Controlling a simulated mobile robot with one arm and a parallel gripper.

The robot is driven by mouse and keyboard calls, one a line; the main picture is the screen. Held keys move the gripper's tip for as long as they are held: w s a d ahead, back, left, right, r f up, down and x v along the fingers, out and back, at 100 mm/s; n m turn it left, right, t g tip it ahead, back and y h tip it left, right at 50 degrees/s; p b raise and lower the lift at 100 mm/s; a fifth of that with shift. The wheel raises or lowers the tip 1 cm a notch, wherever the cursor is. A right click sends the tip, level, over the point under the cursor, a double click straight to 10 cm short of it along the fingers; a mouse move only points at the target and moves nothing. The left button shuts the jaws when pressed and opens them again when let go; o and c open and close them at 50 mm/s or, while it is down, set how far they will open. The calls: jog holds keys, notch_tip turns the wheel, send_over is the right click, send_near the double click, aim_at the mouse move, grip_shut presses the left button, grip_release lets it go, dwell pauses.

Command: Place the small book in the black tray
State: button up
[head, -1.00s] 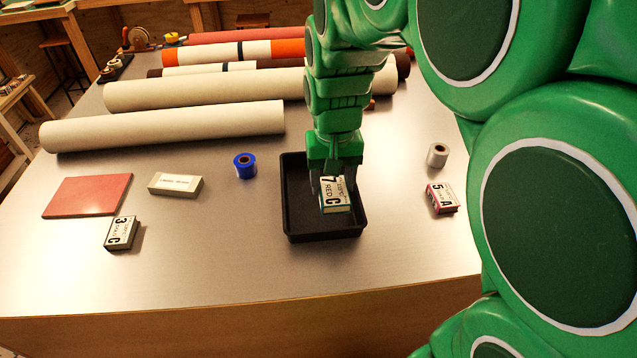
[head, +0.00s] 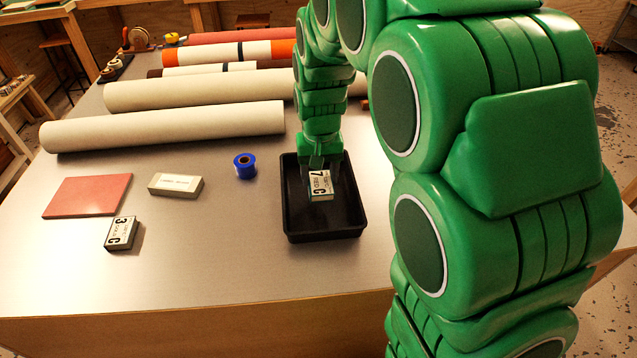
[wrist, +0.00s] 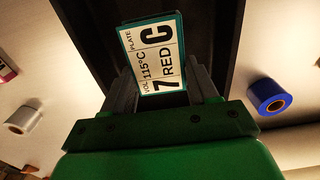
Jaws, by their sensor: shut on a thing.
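A small book (head: 320,186) with a white label reading "7 RED C" and teal edges is in my gripper (head: 323,168). The wrist view shows the book (wrist: 161,50) between the two grey fingers of my gripper (wrist: 162,88), which is shut on it. The black tray (head: 291,215) lies on the table, and the book is within its outline, towards the middle right. In the wrist view the dark tray (wrist: 213,35) shows on both sides of the book. I cannot tell whether the book touches the tray floor.
A blue spool (head: 244,166) stands left of the tray. Further left are a pale box (head: 175,185), a red flat book (head: 87,195) and a small "3 C" box (head: 121,233). Long rolls (head: 165,127) lie behind. My arm covers the table's right side.

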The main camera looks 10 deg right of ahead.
aim_at(319, 184)
jog(key=shift+w+f, duration=0.45)
jog(key=shift+f, duration=1.65)
jog(key=shift+f, duration=0.1)
jog(key=o, duration=1.1)
notch_tip(319, 184, up, 11)
jog(key=shift+f, duration=0.2)
jog(key=shift+s+r, duration=0.1)
jog(key=shift+r, duration=0.7)
jog(key=shift+g, duration=0.9)
jog(key=s+d, duration=0.2)
jog(key=s, duration=0.8)
jog(key=s+d, duration=0.3)
jog(key=s, duration=0.8)
jog(key=s+d, duration=0.3)
jog(key=s, duration=0.8)
jog(key=shift+s+r, duration=0.2)
jog(key=shift+s, duration=0.05)
